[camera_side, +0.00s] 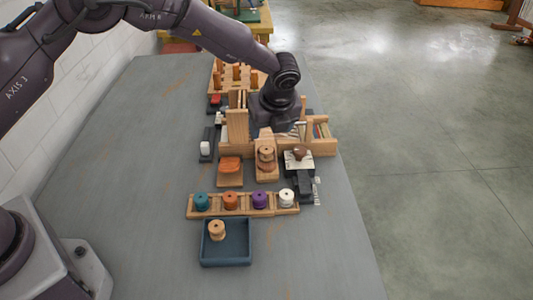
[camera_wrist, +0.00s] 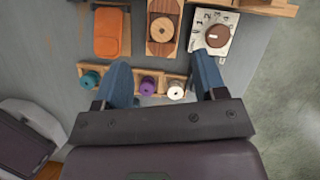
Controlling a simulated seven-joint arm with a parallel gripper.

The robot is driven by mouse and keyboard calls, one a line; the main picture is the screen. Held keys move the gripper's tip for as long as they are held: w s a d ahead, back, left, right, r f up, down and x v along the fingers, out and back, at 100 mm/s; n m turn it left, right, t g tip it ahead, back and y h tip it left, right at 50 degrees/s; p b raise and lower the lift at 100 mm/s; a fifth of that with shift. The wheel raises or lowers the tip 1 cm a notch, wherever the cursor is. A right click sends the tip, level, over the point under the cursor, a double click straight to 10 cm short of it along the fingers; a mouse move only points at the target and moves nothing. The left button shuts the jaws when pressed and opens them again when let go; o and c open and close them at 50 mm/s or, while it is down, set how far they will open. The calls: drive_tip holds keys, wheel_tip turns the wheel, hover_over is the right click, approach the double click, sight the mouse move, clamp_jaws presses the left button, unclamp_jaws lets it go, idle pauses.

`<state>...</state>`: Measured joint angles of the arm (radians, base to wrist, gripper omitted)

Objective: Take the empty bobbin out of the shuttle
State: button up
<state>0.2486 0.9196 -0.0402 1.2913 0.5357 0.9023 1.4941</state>
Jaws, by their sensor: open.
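The empty bobbin (camera_wrist: 162,29) is pale wood and sits in the wooden shuttle (camera_wrist: 163,52), at the top centre of the wrist view. In the side view the bobbin (camera_side: 266,154) stands in the shuttle (camera_side: 266,174), in front of the wooden loom frame. My gripper (camera_wrist: 164,66) is open and empty. Its two blue fingers reach either side of the bobbin's column, below the shuttle in the wrist picture, apart from it. In the side view my dark hand hangs over the loom frame, and its fingertips cannot be made out.
A rack (camera_side: 244,212) holds teal, orange, purple and white bobbins. A blue tray (camera_side: 225,262) in front holds another bare bobbin (camera_side: 216,231). An orange skein (camera_wrist: 107,32) lies left of the shuttle, a dial unit (camera_wrist: 214,36) right. The left tabletop is clear.

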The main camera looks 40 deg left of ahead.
sight(266, 149)
drive_tip(key=x, duration=0.3)
drive_tip(key=shift+a+f, duration=0.1)
drive_tip(key=shift+f, duration=0.15)
drive_tip(key=shift+d+x, duration=0.15)
drive_tip(key=shift+x, duration=1.25)
drive_tip(key=shift+d+x, duration=0.15)
drive_tip(key=shift+x, duration=1.2)
drive_tip(key=shift+f, duration=0.1)
drive_tip(key=shift+c, duration=0.5)
drive_tip(key=c, duration=0.9)
